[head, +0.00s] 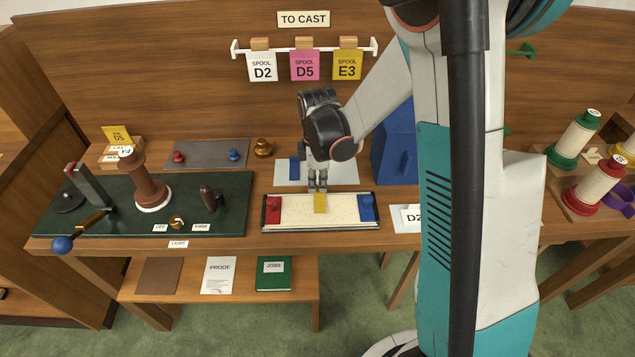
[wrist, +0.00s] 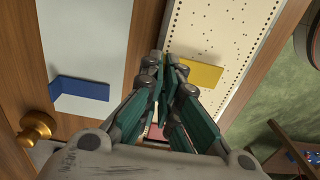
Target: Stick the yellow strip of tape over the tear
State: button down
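The yellow strip of tape (head: 320,203) lies over, or just above, the middle of the pale perforated paper ribbon (head: 289,214). In the wrist view the strip (wrist: 203,74) reaches right from my fingertips across the ribbon (wrist: 213,40). My gripper (head: 317,189) points down at the strip's far end. Its fingers (wrist: 163,62) are close together at that end and appear shut on it; the part between them is hidden. I cannot tell whether the strip touches the paper. No tear shows; the strip or fingers may cover it.
A red block (head: 273,208) and a blue block (head: 366,206) sit at the ribbon's ends. A blue strip (head: 294,168) with a folded end lies on a pale sheet (wrist: 83,50) behind. A brass knob (wrist: 37,128) stands beside that sheet. A large blue object (head: 393,155) stands right of my gripper.

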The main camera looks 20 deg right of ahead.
jog(key=shift+f+b, duration=0.45)
jog(key=shift+f, duration=0.1)
jog(key=c, duration=2.3)
grip_release()
jog(key=o, duration=0.6)
jog(key=shift+r, duration=0.1)
jog(key=shift+r+p, duration=2)
jog(key=shift+r, duration=0.95)
jog(key=shift+r, duration=0.1)
